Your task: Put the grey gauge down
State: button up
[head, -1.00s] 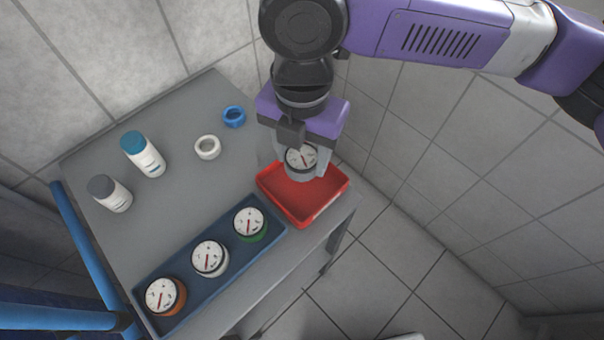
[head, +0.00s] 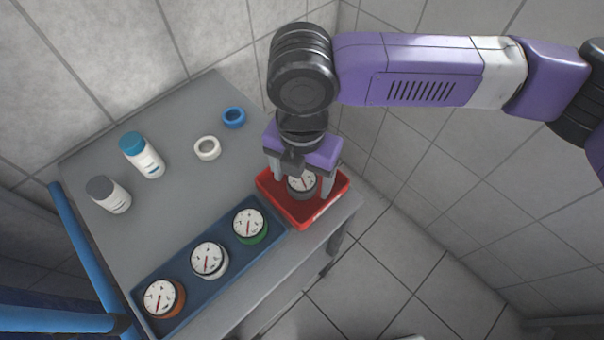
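The grey gauge (head: 302,187), with a white dial face and a red needle, sits inside the red tray (head: 333,200) at the table's right corner. It looks upright, dial up. My gripper (head: 302,180) is directly above the tray with its fingers spread on either side of the gauge, apart from it. The gripper body hides the far part of the tray and a little of the gauge's top edge.
A blue tray (head: 276,236) beside the red one holds an orange gauge (head: 162,298), a white gauge (head: 209,260) and a green gauge (head: 250,226). Two bottles (head: 142,155) (head: 109,194), a white ring (head: 207,148) and a blue ring (head: 233,117) stand behind. The table's middle is clear.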

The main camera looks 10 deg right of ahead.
aim_at(302, 178)
notch_tip(302, 178, up, 12)
dwell(0.8)
dwell(0.4)
